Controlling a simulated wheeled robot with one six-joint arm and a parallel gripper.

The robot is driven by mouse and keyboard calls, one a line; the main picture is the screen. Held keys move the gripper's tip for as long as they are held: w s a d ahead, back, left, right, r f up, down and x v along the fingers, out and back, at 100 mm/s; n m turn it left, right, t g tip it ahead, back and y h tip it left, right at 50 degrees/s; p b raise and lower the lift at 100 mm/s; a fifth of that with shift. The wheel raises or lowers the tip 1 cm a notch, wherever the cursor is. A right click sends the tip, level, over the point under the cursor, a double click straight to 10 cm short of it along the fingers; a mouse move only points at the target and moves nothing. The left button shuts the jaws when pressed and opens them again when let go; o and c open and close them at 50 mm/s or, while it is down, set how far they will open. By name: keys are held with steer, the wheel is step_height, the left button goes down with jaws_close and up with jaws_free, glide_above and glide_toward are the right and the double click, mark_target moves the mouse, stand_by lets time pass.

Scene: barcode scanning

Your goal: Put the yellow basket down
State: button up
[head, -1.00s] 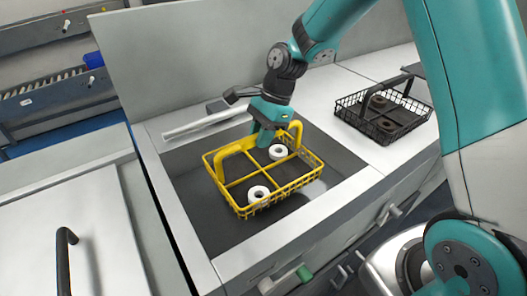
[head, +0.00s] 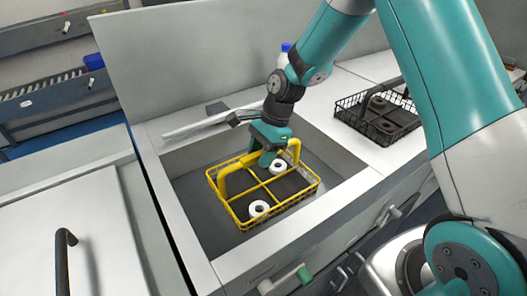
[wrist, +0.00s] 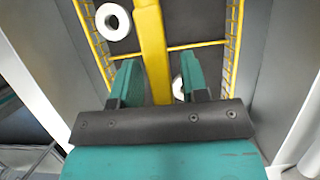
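The yellow basket (head: 240,222) sits low inside the dark sink-like recess and looks level. It holds white ring-shaped parts, one at the front (head: 259,209) and one at the back (head: 278,167). My gripper (head: 266,155) is over the basket, with its fingers on either side of the yellow handle (wrist: 154,50). In the wrist view, my gripper (wrist: 160,80) looks open, with a gap between the handle and the right finger. The left finger is close to the handle; contact cannot be told. The basket's underside is hidden.
The recess (head: 205,230) has raised walls around the basket. A black wire basket (head: 385,140) with dark round parts stands on the counter to the right. A white-and-blue bottle (head: 284,56) is partly hidden behind my arm. A grey bar (head: 205,125) lies along the recess's back edge.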

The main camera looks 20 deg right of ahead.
steer(key=s+v, duration=0.1)
steer(key=v, duration=1.1)
steer(key=s+a+r+n, duration=0.2)
steer(key=s+a+n, duration=0.1)
steer(key=s+n, duration=0.4)
steer(key=s+a+r+n, duration=0.3)
steer(key=s+n, duration=0.5)
steer(key=s+a+r+n, duration=0.2)
steer(key=s+n, duration=0.5)
steer(key=shift+s+a+r+n+t, duration=0.25)
steer(key=shift+s+a+n+t, duration=0.15)
steer(key=shift+s+r, duration=0.4)
steer(key=shift+s, duration=0.35)
